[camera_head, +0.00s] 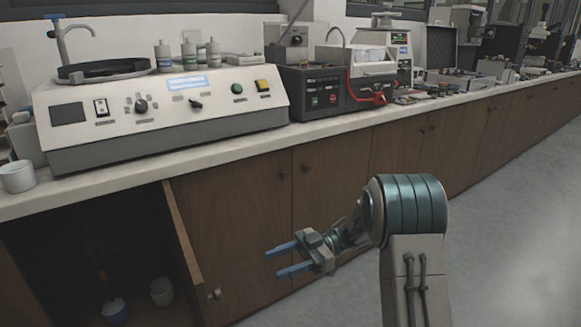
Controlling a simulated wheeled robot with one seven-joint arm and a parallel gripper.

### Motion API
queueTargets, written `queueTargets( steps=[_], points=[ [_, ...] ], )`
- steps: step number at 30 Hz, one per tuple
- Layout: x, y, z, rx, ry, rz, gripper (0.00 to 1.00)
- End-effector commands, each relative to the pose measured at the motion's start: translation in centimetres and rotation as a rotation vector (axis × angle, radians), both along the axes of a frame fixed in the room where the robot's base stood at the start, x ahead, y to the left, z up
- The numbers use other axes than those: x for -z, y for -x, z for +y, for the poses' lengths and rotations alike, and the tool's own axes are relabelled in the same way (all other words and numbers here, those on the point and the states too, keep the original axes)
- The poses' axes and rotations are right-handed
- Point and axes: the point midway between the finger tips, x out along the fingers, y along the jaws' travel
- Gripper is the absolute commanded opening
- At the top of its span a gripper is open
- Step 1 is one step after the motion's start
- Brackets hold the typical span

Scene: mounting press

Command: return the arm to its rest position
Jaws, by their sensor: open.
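My gripper (276,262) has two blue fingers spread apart with nothing between them. It points left, in front of the brown cabinet doors below the counter. My arm (408,212) rises at the lower right and bends toward the left at a teal joint. The gripper appears clear of the cabinet, though its exact distance from the doors is hard to tell.
An open cabinet door (185,250) sticks out left of my gripper; inside stand a white cup (161,291) and another container (115,311). The counter (225,144) carries a large white machine (160,108) and a dark machine (318,92). Grey floor (515,230) is free at right.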

Motion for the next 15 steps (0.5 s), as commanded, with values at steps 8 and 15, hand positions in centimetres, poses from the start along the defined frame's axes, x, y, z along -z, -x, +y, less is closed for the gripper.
queueTargets(
  steps=[8,15],
  points=[
    [-9.6,-6.3,2.0,0.490,0.093,-0.271,0.48],
    [-18.1,-11.5,-1.4,0.979,0.236,-0.395,0.48]
  ],
)
